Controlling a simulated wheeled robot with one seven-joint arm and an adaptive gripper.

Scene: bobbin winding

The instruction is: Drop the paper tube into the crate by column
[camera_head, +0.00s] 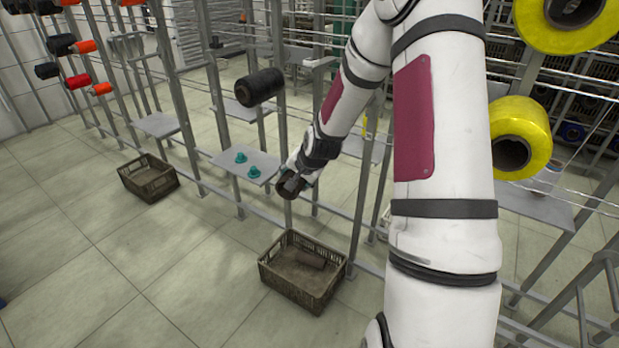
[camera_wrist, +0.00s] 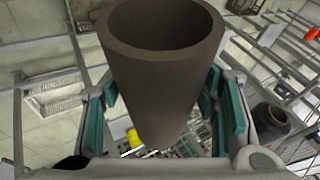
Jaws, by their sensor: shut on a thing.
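My gripper (camera_head: 291,184) hangs in the middle of the head view, beside the metal rack and above the floor. In the wrist view its teal-padded fingers are shut on a brown, hollow paper tube (camera_wrist: 160,85), whose open end faces the camera. A second similar crate (camera_head: 152,194) stands farther back at left. My gripper is well above both.
A grey shelf (camera_head: 232,161) with two small teal pieces is close to my gripper at left. A black bobbin (camera_head: 260,87) sits on the rack above it. Yellow bobbins (camera_head: 520,137) hang at right. The tiled floor (camera_head: 90,260) at left front is clear.

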